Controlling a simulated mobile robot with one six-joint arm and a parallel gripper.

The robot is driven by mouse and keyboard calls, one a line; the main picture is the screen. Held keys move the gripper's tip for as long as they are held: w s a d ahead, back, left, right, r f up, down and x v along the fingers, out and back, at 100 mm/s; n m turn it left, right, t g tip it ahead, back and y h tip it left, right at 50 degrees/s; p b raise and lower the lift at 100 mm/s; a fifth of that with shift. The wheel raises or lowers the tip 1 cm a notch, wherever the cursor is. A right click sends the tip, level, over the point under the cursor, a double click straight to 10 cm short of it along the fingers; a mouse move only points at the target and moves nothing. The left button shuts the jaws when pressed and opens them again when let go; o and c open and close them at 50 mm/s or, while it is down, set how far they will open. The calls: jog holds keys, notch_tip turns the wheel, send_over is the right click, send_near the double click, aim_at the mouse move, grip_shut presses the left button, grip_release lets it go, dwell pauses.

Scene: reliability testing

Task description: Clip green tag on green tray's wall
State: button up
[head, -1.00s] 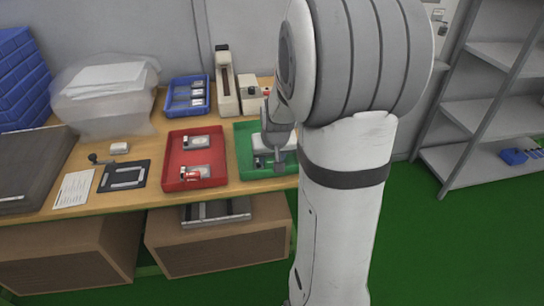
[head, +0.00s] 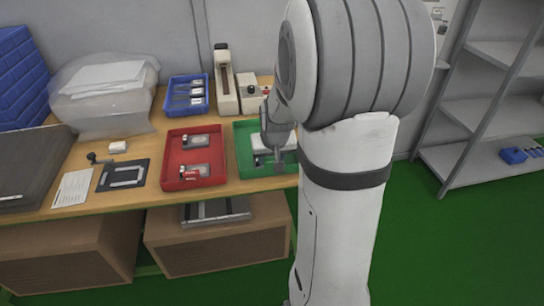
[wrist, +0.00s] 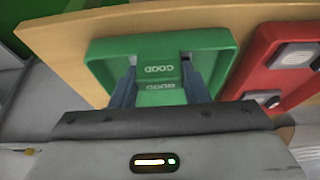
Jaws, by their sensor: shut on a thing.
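The green tray (head: 243,150) stands on the table right of the red tray; my arm covers its right part. In the wrist view the green tray (wrist: 100,62) lies beyond and around my fingers. My gripper (wrist: 160,93) is shut on the green tag (wrist: 159,71), which shows the word GOOD twice, on two faces. I cannot tell whether the tag touches or straddles the tray's wall.
The red tray (head: 168,160) is close on the left and holds metal-topped parts and a red tag (head: 191,177). A blue tray (head: 187,81) and a tall beige device (head: 226,85) stand behind. A white part (head: 262,141) lies inside the green tray.

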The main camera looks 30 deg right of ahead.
jog(key=shift+f+b, duration=0.55)
jog(key=shift+f, duration=0.1)
dwell(0.4)
jog(key=shift+r+p, duration=0.4)
jog(key=shift+r, duration=0.25)
dwell(0.5)
jog(key=shift+f+b, duration=0.55)
jog(key=shift+f, duration=0.1)
dwell(0.9)
jog(key=shift+r+p, duration=0.4)
jog(key=shift+r, duration=0.25)
dwell(0.3)
jog(key=shift+f+b, duration=0.55)
jog(key=shift+f, duration=0.1)
dwell(1.0)
jog(key=o, duration=1)
jog(key=shift+o, duration=0.2)
jog(key=shift+r, duration=0.15)
jog(key=shift+r+p, duration=2.45)
jog(key=shift+r, duration=0.95)
